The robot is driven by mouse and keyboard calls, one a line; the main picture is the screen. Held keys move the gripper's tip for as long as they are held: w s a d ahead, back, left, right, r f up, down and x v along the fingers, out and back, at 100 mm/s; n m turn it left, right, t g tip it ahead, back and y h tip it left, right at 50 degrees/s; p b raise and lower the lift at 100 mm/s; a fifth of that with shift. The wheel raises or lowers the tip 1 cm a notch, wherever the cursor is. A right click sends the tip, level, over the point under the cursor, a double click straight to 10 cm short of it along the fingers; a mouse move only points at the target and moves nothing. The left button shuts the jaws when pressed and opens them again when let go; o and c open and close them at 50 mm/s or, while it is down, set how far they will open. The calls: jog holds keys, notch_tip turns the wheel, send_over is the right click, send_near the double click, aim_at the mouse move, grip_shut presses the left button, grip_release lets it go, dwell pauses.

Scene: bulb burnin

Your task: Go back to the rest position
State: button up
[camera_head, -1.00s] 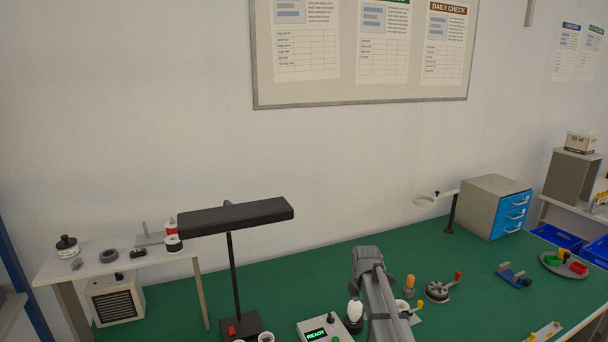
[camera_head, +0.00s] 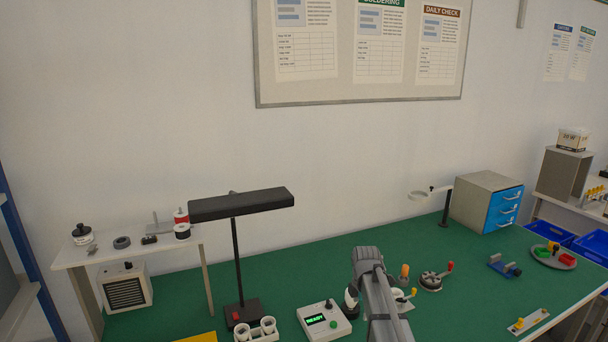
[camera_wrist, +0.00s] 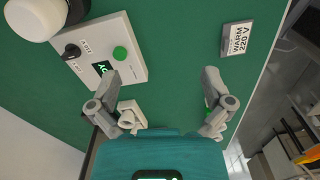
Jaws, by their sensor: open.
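My gripper (camera_wrist: 162,84) is open in the wrist view, its two fingers spread above the green bench. Nothing is clamped between the fingertips. In the head view my arm rises from the bottom middle, and its fingertips are hidden. A control box (camera_head: 324,319) with a lit green READY display stands left of my arm. It also shows in the wrist view (camera_wrist: 127,66), beyond the left finger, with a black knob and a green button. A white bulb (camera_wrist: 36,17) beside the box is partly cut off; in the head view my arm partly covers it.
A black desk lamp (camera_head: 240,206) stands left of the box. A rack with white cups (camera_head: 268,325) is at the front. A magnifier arm (camera_head: 446,207) and blue-drawer cabinet (camera_head: 484,203) stand at back right. A label plate (camera_wrist: 237,38) lies on the bench. The right middle bench has free room.

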jog(key=s+f+m+b, duration=0.3)
jog(key=s+m, duration=0.7)
jog(key=s+f+m+b, duration=0.3)
jog(key=s+m, duration=0.7)
jog(key=s, duration=0.1)
jog(key=shift+a+f+m, duration=0.2)
jog(key=shift+f+m, duration=0.1)
dwell(1.8)
